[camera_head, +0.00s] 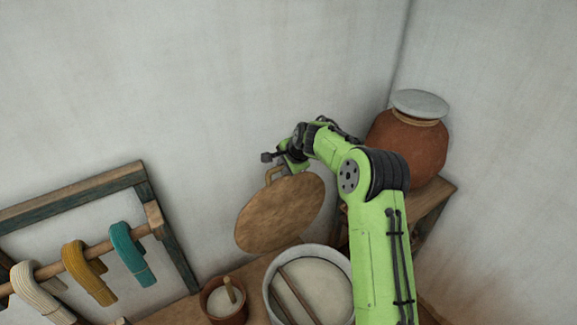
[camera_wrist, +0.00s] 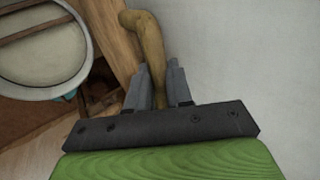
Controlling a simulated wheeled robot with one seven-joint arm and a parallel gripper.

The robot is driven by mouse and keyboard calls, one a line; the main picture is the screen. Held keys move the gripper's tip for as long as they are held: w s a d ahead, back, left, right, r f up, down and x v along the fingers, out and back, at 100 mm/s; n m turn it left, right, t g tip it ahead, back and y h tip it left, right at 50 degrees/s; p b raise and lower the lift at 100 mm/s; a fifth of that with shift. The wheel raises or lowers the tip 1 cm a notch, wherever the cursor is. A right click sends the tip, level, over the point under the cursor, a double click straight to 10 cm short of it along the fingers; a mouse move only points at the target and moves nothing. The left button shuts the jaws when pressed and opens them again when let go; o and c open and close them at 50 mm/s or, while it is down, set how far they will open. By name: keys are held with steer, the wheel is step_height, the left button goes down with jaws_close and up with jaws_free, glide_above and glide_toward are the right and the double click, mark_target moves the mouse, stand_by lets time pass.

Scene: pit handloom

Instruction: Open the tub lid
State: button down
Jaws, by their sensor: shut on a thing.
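The tub lid (camera_head: 280,213) is a round brown wooden disc with a tan bar handle (camera_head: 272,174) at its upper edge. It is tilted steeply, behind and above the round pale-rimmed tub (camera_head: 268,290), whose mouth is uncovered. The tub holds whitish contents with thin sticks across it; its rim also shows in the wrist view (camera_wrist: 84,72). My gripper (camera_head: 284,168) is shut on the handle. In the wrist view, the grey fingers (camera_wrist: 160,88) sit on both sides of the handle (camera_wrist: 148,42). I cannot tell whether the lid's lower edge touches the tub.
A small brown pot (camera_head: 226,312) with a stick stands left of the tub. A wooden rack (camera_head: 160,235) with white, yellow and teal yarn hanks is at the left. A clay jar (camera_head: 410,148) with a grey lid stands on a wooden stand at the right. Walls are close behind.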

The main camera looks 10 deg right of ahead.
steer(key=shift+s+f, duration=0.25)
steer(key=shift+f, duration=0.35)
steer(key=c, duration=1.2)
jaws_free()
steer(key=shift+o, duration=0.6)
steer(key=shift+w, duration=0.2)
steer(key=shift+r, duration=0.15)
steer(key=b+v, duration=0.2)
steer(key=v, duration=1.4)
steer(key=shift+w, duration=0.15)
